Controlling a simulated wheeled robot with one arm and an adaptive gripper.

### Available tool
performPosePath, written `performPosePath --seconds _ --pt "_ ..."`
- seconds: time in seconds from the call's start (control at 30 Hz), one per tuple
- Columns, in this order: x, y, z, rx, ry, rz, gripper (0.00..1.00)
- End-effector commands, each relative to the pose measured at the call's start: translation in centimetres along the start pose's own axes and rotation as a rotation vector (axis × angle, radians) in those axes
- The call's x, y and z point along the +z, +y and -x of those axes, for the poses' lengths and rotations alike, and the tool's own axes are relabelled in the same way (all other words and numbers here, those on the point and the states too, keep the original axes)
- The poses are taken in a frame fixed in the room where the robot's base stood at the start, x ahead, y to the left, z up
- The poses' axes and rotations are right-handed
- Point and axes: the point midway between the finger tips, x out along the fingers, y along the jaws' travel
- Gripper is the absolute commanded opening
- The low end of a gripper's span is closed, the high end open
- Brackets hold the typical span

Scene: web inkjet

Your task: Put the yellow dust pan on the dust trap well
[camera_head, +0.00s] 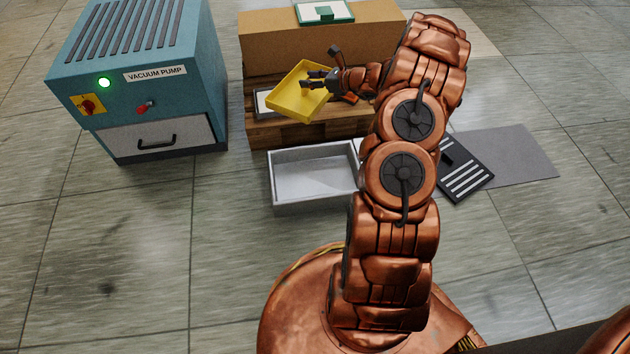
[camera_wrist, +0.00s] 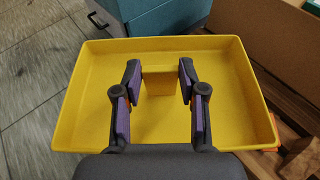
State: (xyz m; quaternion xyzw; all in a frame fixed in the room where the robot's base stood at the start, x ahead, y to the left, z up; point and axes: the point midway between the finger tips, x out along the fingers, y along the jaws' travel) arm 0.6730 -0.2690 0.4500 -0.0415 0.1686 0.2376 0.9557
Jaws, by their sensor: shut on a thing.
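The yellow dust pan (camera_head: 288,103) is a shallow rectangular tray with a raised yellow grip block in its middle. It also fills most of the wrist view (camera_wrist: 85,100). My gripper (camera_head: 312,83) is shut on that grip block, and the wrist view shows its two purple-padded fingers (camera_wrist: 158,88) on either side of it. The pan hangs over the left part of a wooden pallet (camera_head: 282,131). A white, dark-edged flat piece (camera_head: 263,103) is partly hidden under the pan. I cannot tell which thing is the dust trap well.
An open grey box (camera_head: 272,190) stands on the floor before the pallet. A teal vacuum pump cabinet (camera_head: 150,100) with a lit green lamp stands left. A cardboard box (camera_head: 290,43) is behind the pan. A black slotted panel (camera_head: 466,172) and grey mat (camera_head: 515,155) lie right.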

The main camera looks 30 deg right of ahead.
Motion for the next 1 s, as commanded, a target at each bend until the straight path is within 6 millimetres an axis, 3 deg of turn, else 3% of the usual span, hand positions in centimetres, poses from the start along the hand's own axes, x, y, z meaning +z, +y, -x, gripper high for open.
performPosePath --seconds 0.1,0.33,0.7,0.9,1.0 --pt "-4.4 -0.3 1.4 0.030 0.003 0.005 0.00" --pt "-12.2 0.5 4.5 0.098 0.002 0.032 0.00" --pt "-24.7 5.3 10.5 0.217 0.003 0.073 0.00" --pt "-28.6 7.7 12.9 0.259 0.001 0.093 0.00" --pt "-29.5 8.3 13.5 0.269 0.001 0.098 0.00"
